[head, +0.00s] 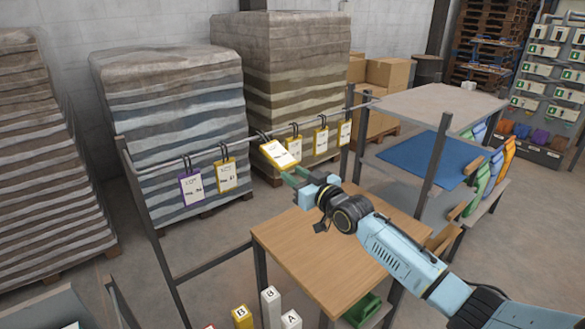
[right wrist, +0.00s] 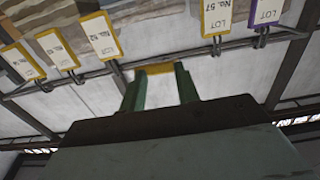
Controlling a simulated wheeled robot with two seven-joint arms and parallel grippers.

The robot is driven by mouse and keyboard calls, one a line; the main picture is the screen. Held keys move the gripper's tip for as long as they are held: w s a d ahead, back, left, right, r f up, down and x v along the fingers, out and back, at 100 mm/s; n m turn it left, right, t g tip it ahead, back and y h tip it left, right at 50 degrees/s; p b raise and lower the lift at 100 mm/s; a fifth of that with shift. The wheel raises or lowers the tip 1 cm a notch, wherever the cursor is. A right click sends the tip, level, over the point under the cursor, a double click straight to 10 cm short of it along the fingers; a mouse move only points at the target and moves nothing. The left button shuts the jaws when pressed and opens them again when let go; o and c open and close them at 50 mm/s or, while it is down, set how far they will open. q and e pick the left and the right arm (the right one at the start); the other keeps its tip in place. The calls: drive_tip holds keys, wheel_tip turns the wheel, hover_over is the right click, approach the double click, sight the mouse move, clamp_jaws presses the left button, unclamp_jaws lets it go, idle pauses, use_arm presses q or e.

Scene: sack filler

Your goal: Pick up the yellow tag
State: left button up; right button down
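Several yellow tags and one purple tag (head: 191,188) hang by dark loops from a metal rail. One yellow tag (head: 280,153) near the rail's middle is tilted, its lower edge toward my right gripper (head: 291,176). In the right wrist view, this tag's yellow edge (right wrist: 158,68) lies between the two green fingertips, which appear to close on its sides. Its loop still seems to be at the rail. Another yellow tag (head: 225,176) hangs to its left, and three yellow tags, one here (head: 321,140), hang to its right. My left gripper is not in view.
A wooden-topped table (head: 310,245) stands under my right arm. Wrapped pallet stacks (head: 180,110) stand behind the rail (head: 172,165). A grey shelf (head: 430,103) is at the right. Lettered blocks (head: 270,305) stand at the bottom.

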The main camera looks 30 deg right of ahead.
drive_tip(key=shift+s+d+f, duration=0.1)
drive_tip(key=shift+s+f, duration=0.15)
drive_tip(key=shift+s, duration=0.45)
drive_tip(key=c, duration=2.1)
unclamp_jaws()
drive_tip(key=o, duration=0.5)
drive_tip(key=shift+s+d+r, duration=0.15)
drive_tip(key=shift+c, duration=0.2)
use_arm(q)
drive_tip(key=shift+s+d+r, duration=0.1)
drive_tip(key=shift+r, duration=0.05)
use_arm(e)
drive_tip(key=o, duration=1.2)
use_arm(q)
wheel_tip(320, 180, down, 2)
drive_tip(key=shift+b, duration=0.9)
use_arm(e)
drive_tip(key=v, duration=1.3)
